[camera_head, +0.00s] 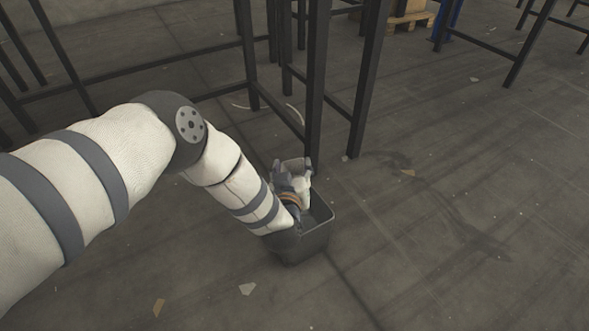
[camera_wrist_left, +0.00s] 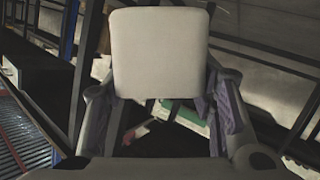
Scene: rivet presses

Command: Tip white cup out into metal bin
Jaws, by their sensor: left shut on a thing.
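The white cup (camera_wrist_left: 160,50) fills the upper middle of the left wrist view as a pale, rounded-square face. My left gripper (camera_wrist_left: 160,112) is shut on it, with a purple-padded finger at each side. In the head view my left gripper (camera_head: 293,172) is over the far part of the dark metal bin (camera_head: 306,244) on the floor. The cup shows there only as a small pale patch (camera_head: 294,162) between the fingers. I cannot tell its exact tilt or whether anything is in it. My right gripper is not in view.
Dark metal frame legs (camera_head: 314,85) stand just behind the bin. A green and white item (camera_wrist_left: 190,118) shows beyond the fingers in the wrist view.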

